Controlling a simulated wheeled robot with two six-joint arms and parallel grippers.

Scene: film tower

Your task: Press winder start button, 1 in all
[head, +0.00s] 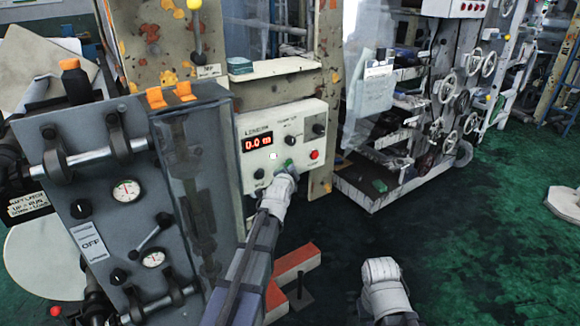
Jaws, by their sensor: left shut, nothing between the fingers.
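The winder's control panel (262,122) is a pale box with a red display reading 0.0 m, dark knobs, a green button (289,163) and a red button (314,155). My left gripper (287,172) is shut and empty, with its tip right at the green button. I cannot tell whether it touches the button or whether the button is pushed in. The gripper hides part of the panel's lower edge. My right arm shows at the bottom of the picture, low and well away from the panel; its fingers cannot be made out.
A grey cabinet (60,165) with gauges, levers and an OFF plate stands left of the panel, close to my left arm. An orange and white block (297,258) lies below. A machine with handwheels (447,88) stands at right. Green floor (480,240) is open at right.

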